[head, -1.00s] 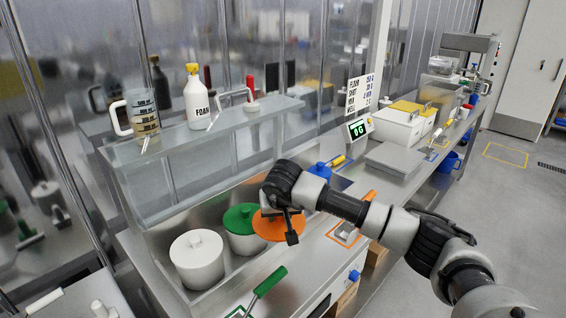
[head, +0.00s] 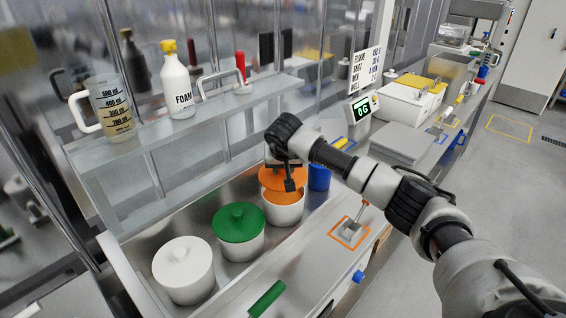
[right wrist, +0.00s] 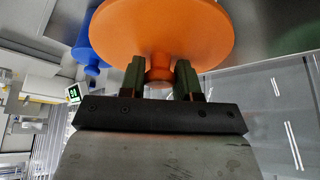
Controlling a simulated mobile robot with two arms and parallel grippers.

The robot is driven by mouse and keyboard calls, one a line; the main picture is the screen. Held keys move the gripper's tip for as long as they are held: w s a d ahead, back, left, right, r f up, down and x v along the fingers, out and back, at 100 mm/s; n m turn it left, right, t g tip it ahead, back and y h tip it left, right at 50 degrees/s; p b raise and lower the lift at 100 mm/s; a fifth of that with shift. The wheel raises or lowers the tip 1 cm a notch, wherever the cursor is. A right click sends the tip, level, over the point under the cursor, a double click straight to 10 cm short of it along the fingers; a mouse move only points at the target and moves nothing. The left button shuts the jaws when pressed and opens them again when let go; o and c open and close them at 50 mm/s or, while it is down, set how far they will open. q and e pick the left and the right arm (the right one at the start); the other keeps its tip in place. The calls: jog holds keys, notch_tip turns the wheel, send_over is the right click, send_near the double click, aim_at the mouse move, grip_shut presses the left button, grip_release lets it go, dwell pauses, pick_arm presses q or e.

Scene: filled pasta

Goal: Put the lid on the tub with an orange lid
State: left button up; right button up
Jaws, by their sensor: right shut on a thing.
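My right gripper (head: 290,180) is shut on the knob of the orange lid (head: 270,180). In the right wrist view, the lid (right wrist: 160,25) shows with its knob between the two fingers (right wrist: 159,72). The lid hangs over the back part of a white tub (head: 284,215). The tub is open at the front, and orange contents show inside it. The lid looks apart from the rim, but the gap is hard to judge. My left gripper is not in view.
A green-lidded tub (head: 240,225) and a white-lidded tub (head: 184,270) stand to the left, and a blue container (head: 319,177) to the right. A glass shelf (head: 190,125) with a jug (head: 112,105) and foam bottle (head: 176,80) is behind. A scoop (head: 350,232) lies in front.

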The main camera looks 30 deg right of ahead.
aim_at(283, 176)
jog(key=shift+w+d+f+b, duration=0.15)
jog(key=shift+f+b, duration=0.3)
jog(key=shift+f, duration=0.75)
jog(key=f+b, duration=0.1)
jog(key=f, duration=0.1)
jog(key=shift+w+f+b, duration=0.25)
jog(key=shift+f+b, duration=0.05)
jog(key=shift+b, duration=0.05)
jog(key=shift+s+f, duration=0.1)
jog(key=shift+f, duration=0.1)
jog(key=shift+f+b, duration=0.15)
jog(key=shift+b, duration=0.15)
pick_arm(q)
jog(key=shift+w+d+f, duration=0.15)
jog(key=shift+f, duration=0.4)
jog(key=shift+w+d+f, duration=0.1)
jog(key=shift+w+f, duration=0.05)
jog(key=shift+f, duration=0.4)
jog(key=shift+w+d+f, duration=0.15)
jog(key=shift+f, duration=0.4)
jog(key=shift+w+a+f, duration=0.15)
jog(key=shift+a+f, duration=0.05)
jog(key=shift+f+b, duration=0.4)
jog(key=shift+b, duration=0.15)
pick_arm(e)
jog(key=shift+f, duration=0.15)
